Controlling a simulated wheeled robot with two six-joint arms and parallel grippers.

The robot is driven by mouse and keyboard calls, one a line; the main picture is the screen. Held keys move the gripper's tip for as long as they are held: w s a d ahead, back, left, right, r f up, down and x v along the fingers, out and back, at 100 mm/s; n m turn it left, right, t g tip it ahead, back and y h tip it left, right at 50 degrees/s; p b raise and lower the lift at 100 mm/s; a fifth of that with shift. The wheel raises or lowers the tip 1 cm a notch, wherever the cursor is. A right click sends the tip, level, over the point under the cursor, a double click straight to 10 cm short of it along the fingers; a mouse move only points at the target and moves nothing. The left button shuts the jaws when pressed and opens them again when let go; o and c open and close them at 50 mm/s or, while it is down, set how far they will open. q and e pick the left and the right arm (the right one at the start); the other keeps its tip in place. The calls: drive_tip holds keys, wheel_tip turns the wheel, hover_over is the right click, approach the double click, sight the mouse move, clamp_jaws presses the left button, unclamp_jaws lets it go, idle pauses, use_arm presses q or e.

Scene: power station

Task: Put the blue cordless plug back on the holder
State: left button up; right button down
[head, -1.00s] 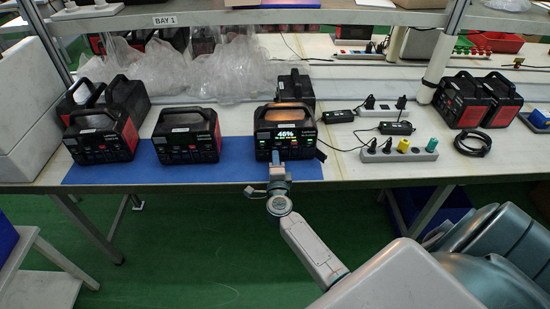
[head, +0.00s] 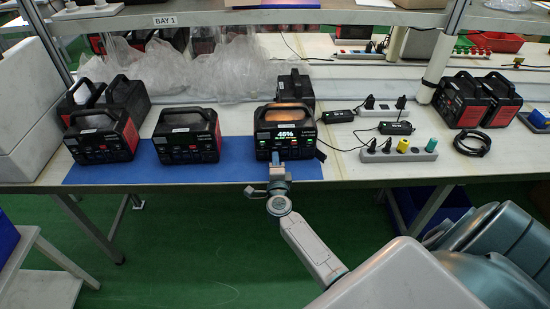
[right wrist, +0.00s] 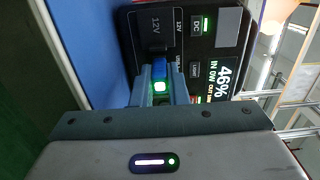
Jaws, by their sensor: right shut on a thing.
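The blue plug (right wrist: 159,70) shows in the right wrist view, with a lit green spot on its near end. It is between the two fingers of my right gripper (right wrist: 160,90), which are shut on it. Its far end is at the front panel of the black power station (head: 285,127), whose display reads 46%. How deep it sits in the socket is hidden. In the head view my right gripper (head: 276,162) is at that station's lower front. A grey strip (head: 427,156) to the right carries black, yellow and teal plugs. My left gripper is out of view.
Black adapters (head: 397,128) and a second strip (head: 377,108) lie behind the grey strip. A coiled black cable (head: 472,144) lies to its right.

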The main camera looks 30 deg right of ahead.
drive_tip(key=shift+s+a, duration=0.15)
drive_tip(key=shift+s, duration=0.1)
idle(0.3)
drive_tip(key=shift+p+v, duration=0.65)
drive_tip(key=shift+v, duration=1.15)
drive_tip(key=shift+w, duration=0.1)
drive_tip(key=shift+b+x, duration=0.6)
drive_tip(key=shift+x, duration=0.95)
drive_tip(key=shift+w+d, duration=0.25)
drive_tip(key=shift+w, duration=0.15)
drive_tip(key=shift+s, duration=0.1)
